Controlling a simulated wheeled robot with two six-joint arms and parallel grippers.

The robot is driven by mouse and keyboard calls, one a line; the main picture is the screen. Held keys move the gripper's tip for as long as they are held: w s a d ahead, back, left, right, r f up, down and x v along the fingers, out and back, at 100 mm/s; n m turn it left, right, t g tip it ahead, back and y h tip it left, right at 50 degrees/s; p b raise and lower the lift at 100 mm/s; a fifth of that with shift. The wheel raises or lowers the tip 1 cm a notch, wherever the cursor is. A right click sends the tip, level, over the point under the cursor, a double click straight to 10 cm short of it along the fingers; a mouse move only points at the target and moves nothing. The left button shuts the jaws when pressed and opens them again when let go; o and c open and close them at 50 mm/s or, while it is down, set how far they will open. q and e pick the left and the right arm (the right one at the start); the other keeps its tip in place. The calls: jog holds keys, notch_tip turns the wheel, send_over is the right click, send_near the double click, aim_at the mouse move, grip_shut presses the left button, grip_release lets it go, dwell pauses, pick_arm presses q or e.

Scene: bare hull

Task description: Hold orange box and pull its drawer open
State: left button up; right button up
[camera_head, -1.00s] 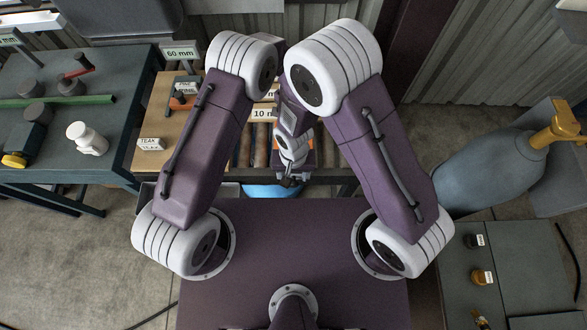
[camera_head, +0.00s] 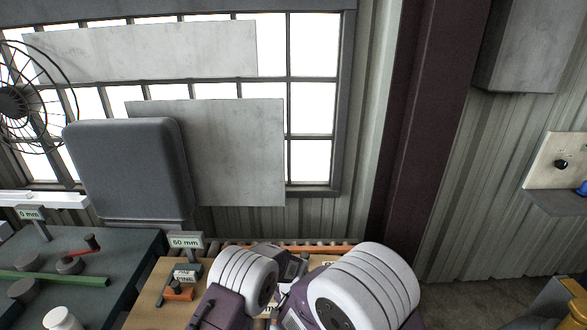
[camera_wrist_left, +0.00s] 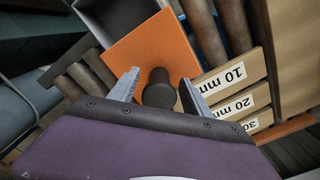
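In the left wrist view an orange face (camera_wrist_left: 150,50), apparently of the orange box, carries a dark round knob (camera_wrist_left: 158,88). My left gripper (camera_wrist_left: 160,92) has its two fingers on either side of the knob. A small gap shows at the left finger, so it looks open around the knob. A grey open-topped tray shape (camera_wrist_left: 118,16) borders the orange face; I cannot tell whether it is the drawer. In the head view my arms hide the box. My right gripper is in neither current view.
In the left wrist view, labelled wooden strips (camera_wrist_left: 228,75) lie close right of the knob, with brown rollers (camera_wrist_left: 205,30) nearby. In the head view a dark green bench (camera_head: 130,250) with tools stands left of a wooden board (camera_head: 150,305). A maroon column (camera_head: 420,110) stands behind.

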pick_arm(q)
notch_tip(320, 180, up, 12)
dwell(0.4)
